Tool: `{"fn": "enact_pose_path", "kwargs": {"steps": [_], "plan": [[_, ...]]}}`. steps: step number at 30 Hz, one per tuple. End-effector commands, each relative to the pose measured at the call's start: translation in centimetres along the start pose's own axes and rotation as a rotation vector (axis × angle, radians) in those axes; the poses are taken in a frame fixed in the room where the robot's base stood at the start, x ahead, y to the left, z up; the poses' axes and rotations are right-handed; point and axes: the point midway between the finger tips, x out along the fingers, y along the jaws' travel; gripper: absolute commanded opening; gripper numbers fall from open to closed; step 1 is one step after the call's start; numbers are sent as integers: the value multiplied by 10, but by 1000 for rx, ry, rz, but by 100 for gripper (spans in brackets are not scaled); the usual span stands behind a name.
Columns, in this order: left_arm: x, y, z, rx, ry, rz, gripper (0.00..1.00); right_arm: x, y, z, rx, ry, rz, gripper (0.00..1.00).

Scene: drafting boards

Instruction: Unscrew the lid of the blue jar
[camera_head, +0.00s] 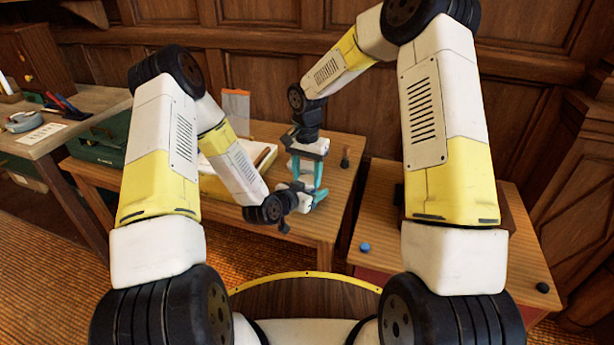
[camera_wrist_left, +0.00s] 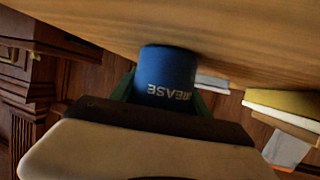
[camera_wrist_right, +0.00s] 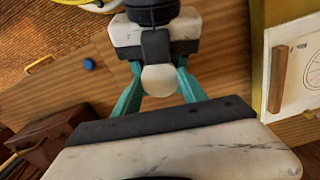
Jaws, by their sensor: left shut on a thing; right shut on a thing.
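The blue jar (camera_wrist_left: 167,72) shows in the left wrist view with white letters "REASE" upside down in the picture, against the wooden table. My left gripper (camera_wrist_left: 163,92) is shut around its body, one green finger on each side. The jar's pale round lid (camera_wrist_right: 159,78) shows in the right wrist view between the teal fingers of my right gripper (camera_wrist_right: 158,88), which is shut on it. In the head view my right gripper (camera_head: 306,182) points down from above and my left gripper (camera_head: 311,197) reaches in from the left just below it. The grippers hide most of the jar there.
A drafting board with white paper (camera_wrist_right: 298,75) lies left of the grippers in the head view. A small dark-handled item (camera_head: 346,157) stands near the table's right edge. A blue round piece (camera_head: 365,247) and a black one (camera_head: 542,287) lie on the right-hand table. A green case (camera_head: 103,140) is at left.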

Motion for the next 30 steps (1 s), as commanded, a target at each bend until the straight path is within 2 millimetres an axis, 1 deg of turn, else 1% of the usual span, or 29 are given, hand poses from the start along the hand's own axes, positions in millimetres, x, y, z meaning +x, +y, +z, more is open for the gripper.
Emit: {"fn": "enact_pose_path", "kwargs": {"steps": [1, 3, 6, 15, 16, 17, 18, 19, 27, 30], "plan": [[0, 0, 0, 0, 1, 0, 0, 0, 0, 0, -75, 0, -1, 1], [0, 0, 0, 0, 1, 0, 0, 0, 0, 0, -161, 1, -1, 1], [0, 0, 0, 0, 1, 1, 0, 0, 0, -1, -230, 1, -1, 1], [0, 0, 0, 0, 0, 1, 0, 0, 0, -1, -244, 1, 0, 1], [0, 0, 0, 0, 0, 1, 0, 0, 0, -1, -244, 2, 0, 55], [0, 0, 0, 0, 0, 1, 0, 0, 0, -1, -244, 1, 0, 61], [0, 0, 0, 0, 0, 1, 0, 0, 0, -1, -244, 1, 0, 69], [0, 0, 0, 0, 0, 1, 0, 0, 0, -1, -243, 1, 0, 71], [0, 0, 0, 0, 0, 0, 0, 0, 0, 0, -243, 1, 0, 71], [0, 0, 0, 0, 0, 0, 0, -4, 0, 0, -243, 2, 0, 71]]}}
